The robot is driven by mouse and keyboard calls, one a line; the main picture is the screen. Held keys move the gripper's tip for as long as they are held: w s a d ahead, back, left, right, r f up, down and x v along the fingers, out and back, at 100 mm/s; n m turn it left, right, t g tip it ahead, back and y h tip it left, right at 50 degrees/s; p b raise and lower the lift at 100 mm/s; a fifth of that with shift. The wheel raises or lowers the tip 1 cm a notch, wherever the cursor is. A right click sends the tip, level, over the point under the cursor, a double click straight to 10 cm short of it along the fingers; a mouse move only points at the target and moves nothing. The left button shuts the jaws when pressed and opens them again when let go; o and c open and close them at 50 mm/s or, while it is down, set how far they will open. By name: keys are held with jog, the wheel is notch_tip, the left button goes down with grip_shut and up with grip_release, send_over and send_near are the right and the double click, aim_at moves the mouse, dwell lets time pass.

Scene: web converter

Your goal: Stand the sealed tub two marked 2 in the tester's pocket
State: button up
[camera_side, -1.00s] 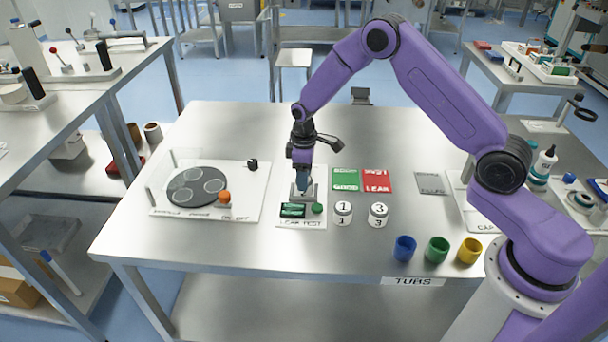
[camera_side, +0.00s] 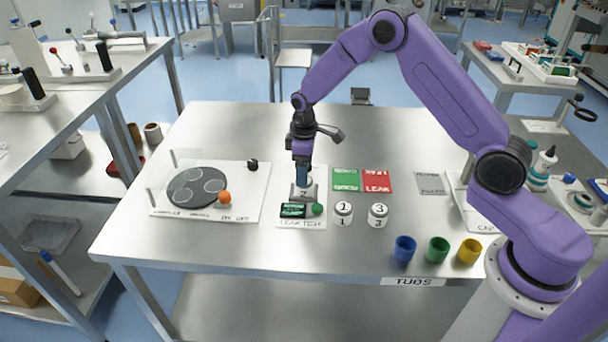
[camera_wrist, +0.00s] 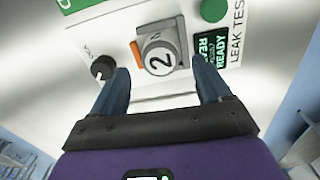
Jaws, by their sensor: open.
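The tub marked 2 (camera_wrist: 160,60) stands in the grey pocket of the leak tester. Its lid and number face up in the wrist view, and its white top (camera_side: 309,182) partly shows in the side view. The tester (camera_side: 289,224) has a green button and a small screen (camera_wrist: 208,50) that reads READY. My gripper (camera_wrist: 162,78) is open just above the tub, one blue finger on each side, apart from it in the wrist view. In the side view my gripper (camera_side: 302,180) hides part of the tub and pocket.
Tubs 1 (camera_side: 343,213) and 3 (camera_side: 378,215) stand right of the tester. Behind them lie the green GOOD mat (camera_side: 346,180) and red LEAK mat (camera_side: 377,181). A white-based plate with a dark disc (camera_side: 197,188) is at left. Blue, green and yellow cups stand at front right.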

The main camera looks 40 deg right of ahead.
notch_tip(320, 180, up, 9)
jog(key=s+a+r+n, duration=0.1)
jog(key=s+a+r, duration=0.4)
jog(key=s, duration=0.3)
jog(key=s+d+r+n, duration=0.1)
jog(key=s+d, duration=0.1)
jog(key=s, duration=1.3)
jog(key=s+d+r+n, duration=0.2)
jog(key=s, duration=1.3)
jog(key=shift+s+d, duration=0.2)
jog(key=shift+s, duration=0.05)
jog(key=shift+r, duration=0.15)
